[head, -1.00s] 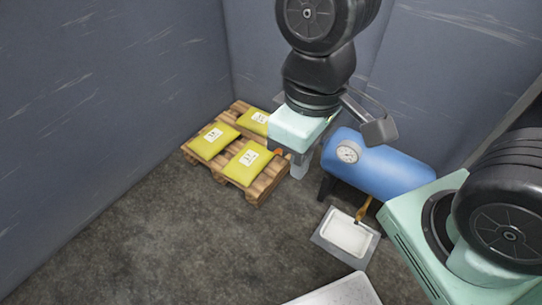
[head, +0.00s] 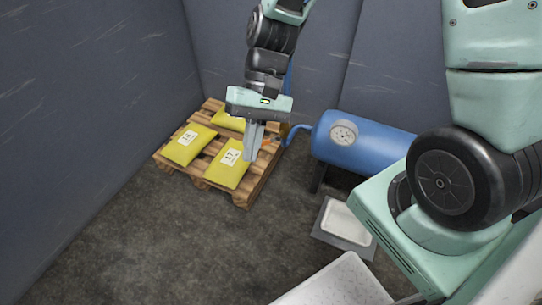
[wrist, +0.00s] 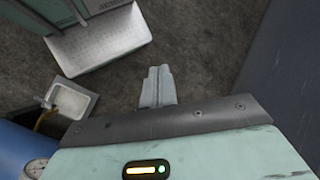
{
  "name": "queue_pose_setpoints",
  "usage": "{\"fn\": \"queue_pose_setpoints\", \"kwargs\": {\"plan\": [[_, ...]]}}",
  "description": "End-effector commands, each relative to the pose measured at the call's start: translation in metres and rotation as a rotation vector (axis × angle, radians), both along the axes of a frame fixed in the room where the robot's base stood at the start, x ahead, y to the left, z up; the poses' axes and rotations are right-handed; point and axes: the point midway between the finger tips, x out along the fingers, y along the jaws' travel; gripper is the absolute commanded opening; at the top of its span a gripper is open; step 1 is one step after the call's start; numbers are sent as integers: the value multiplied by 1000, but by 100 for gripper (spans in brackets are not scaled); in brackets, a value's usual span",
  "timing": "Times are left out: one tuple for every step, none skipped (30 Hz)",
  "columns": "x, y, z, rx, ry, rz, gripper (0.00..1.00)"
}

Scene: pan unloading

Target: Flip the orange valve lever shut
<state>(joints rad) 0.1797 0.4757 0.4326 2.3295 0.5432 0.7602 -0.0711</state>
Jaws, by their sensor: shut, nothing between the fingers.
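A small orange patch, which looks like the valve lever (head: 267,142), shows in the head view just right of my gripper's fingers. It is near the end of the blue pipe (head: 291,132) left of the blue tank (head: 375,147). The lever is tiny and partly hidden, so its angle is unclear. My gripper (head: 250,157) points down, shut and empty, in front of the pallet's right side. I cannot tell whether it touches the lever. In the wrist view the closed fingers (wrist: 158,72) have bare floor beyond them, and no lever shows there.
A wooden pallet (head: 243,196) with yellow sacks (head: 190,145) stands left of the tank. The tank carries a round gauge (head: 343,133). A white tray (head: 345,224) lies below it, with a brass-coloured spout (wrist: 43,117) beside it in the wrist view. Floor in front is clear.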

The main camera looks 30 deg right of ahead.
Motion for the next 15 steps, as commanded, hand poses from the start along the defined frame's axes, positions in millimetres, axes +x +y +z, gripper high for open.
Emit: {"fn": "queue_pose_setpoints", "kwargs": {"plan": [[12, -8, -38, 38, 59, -92, 0], [20, -12, -52, 64, 89, -150, 0], [30, -18, -71, 102, 132, -228, 0], [38, -23, -85, 132, 163, -288, 0], [46, -29, -99, 163, 193, -346, 0], [57, -37, -118, 207, 230, -426, 0], [64, -43, -132, 239, 257, -486, 0], [72, -50, -146, 274, 284, -547, 0], [83, -60, -164, 321, 319, -627, 0], [90, -68, -179, 357, 344, -689, 0], [98, -77, -193, 394, 367, -751, 0], [107, -89, -212, 446, 397, -831, 0], [114, -99, -227, 486, 417, -894, 0], [120, -109, -241, 527, 438, -955, 0], [129, -123, -261, 582, 463, -1037, 0]]}}
